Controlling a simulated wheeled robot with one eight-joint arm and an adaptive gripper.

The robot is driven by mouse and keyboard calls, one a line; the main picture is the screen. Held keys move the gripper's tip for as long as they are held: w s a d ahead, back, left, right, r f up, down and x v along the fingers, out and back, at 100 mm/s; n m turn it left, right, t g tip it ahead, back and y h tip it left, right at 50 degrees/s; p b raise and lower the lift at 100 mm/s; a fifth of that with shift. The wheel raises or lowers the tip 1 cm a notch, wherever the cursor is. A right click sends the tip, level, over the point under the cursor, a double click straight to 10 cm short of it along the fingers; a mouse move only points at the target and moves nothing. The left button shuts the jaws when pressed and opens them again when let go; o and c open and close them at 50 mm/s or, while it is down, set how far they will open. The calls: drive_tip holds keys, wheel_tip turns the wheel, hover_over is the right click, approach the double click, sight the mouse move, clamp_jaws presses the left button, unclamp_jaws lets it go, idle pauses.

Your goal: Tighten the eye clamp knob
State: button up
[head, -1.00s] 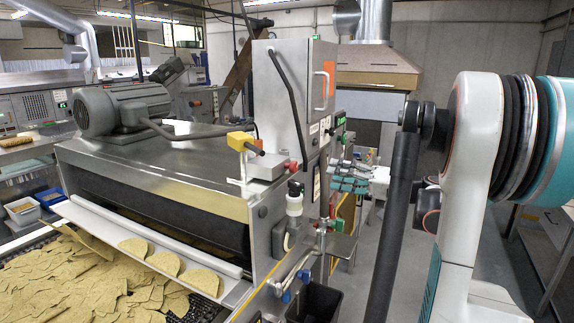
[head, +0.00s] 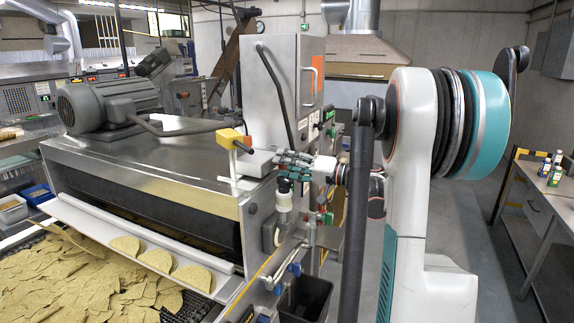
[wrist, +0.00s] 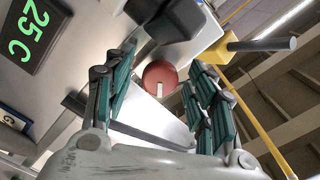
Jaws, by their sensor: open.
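The red round knob (wrist: 160,76), with a pale mark on its face, shows in the wrist view between the two teal-padded fingers of my gripper (wrist: 163,57). The gripper is open and neither finger visibly touches the knob. In the head view my gripper (head: 282,160) is beside the grey cabinet and hides the knob. The yellow eye block (head: 229,138) with its dark rod stands on a bracket left of the gripper. It also shows at upper right in the wrist view (wrist: 217,49).
The grey control cabinet (head: 281,90) stands just behind the gripper. A white-topped fitting (head: 283,203) and a black bin (head: 305,298) are below it. A tray of chips (head: 100,285) lies lower left. Open floor and a workbench (head: 560,205) are to the right.

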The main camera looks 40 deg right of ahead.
drive_tip(key=c, duration=1.1)
drive_tip(key=shift+o, duration=0.2)
drive_tip(key=shift+f+n+b, duration=0.1)
drive_tip(key=shift+n+b, duration=0.2)
drive_tip(key=shift+b, duration=0.05)
drive_tip(key=n+b, duration=0.5)
drive_tip(key=n, duration=0.3)
drive_tip(key=shift+n, duration=0.3)
